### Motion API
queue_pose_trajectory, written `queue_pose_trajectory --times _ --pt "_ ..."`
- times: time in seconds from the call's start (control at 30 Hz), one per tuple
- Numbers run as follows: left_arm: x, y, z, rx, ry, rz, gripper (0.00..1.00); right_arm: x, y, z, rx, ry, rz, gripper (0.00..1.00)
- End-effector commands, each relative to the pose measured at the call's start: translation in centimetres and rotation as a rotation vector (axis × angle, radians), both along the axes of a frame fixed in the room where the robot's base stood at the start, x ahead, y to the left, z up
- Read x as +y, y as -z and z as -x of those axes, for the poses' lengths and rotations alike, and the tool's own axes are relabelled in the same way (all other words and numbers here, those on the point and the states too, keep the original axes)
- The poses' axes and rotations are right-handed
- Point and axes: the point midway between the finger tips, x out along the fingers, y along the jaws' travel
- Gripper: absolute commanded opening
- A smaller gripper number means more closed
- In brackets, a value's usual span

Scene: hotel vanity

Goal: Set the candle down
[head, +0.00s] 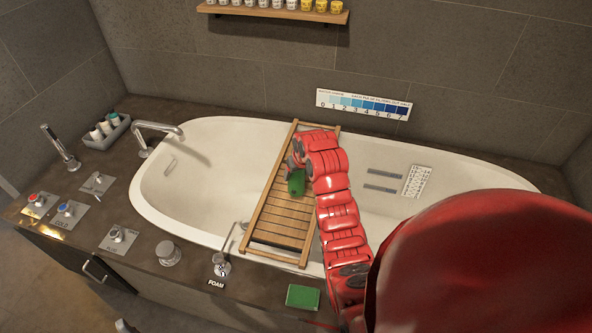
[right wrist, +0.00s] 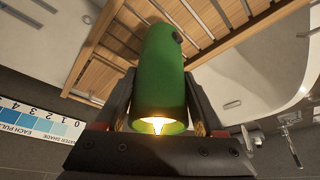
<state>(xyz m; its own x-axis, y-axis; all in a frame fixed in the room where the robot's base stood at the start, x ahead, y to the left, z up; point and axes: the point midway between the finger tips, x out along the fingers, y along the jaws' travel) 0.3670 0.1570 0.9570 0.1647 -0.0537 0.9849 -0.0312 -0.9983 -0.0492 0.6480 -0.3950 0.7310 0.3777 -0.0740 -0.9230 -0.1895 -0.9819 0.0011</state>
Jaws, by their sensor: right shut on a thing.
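The green candle (head: 296,184) is in my right gripper (head: 297,168), over the slatted wooden bath tray (head: 268,238) that lies across the tub. In the right wrist view the candle (right wrist: 160,72) sits between the two dark fingers of my right gripper (right wrist: 161,100), which is shut on it. A lit flame (right wrist: 158,124) glows at its near end. The tray's slats (right wrist: 111,78) show behind it. I cannot tell whether the candle's base touches the slats. My left gripper is not in view.
The white tub (head: 195,195) is under the tray. A green square pad (head: 303,297) and a foam dispenser (head: 221,265) are on the front ledge. A caddy of bottles (head: 107,132) stands at the left. The tray's visible slats look bare apart from the candle.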

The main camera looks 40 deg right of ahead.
Motion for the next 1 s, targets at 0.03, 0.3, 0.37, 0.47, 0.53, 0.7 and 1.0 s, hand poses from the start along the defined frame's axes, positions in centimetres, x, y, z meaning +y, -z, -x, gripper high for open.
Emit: queue_pose_trajectory --times 0.03,0.3,0.37,0.47,0.53,0.7,1.0 --pt "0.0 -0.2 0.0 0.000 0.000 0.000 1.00 -0.4 0.0 -0.6 0.006 0.001 -0.002 0.02" --pt "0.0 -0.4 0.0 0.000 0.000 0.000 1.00 -2.4 0.3 -3.8 0.001 0.001 -0.003 0.02" --pt "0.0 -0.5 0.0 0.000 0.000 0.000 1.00 -2.7 0.4 -4.1 0.002 0.001 -0.003 0.02" --pt "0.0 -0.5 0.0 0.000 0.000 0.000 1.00 -2.9 0.5 -4.4 0.001 0.000 -0.001 0.02" --pt "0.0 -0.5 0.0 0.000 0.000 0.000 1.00 -3.0 0.6 -4.6 0.001 0.000 -0.001 0.02" --pt "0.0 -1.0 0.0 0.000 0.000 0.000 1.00 -3.0 2.0 -4.7 0.006 0.000 -0.004 0.02" --pt "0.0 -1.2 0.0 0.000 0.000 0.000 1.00 -3.1 4.1 -4.8 0.000 -0.001 -0.001 0.02"
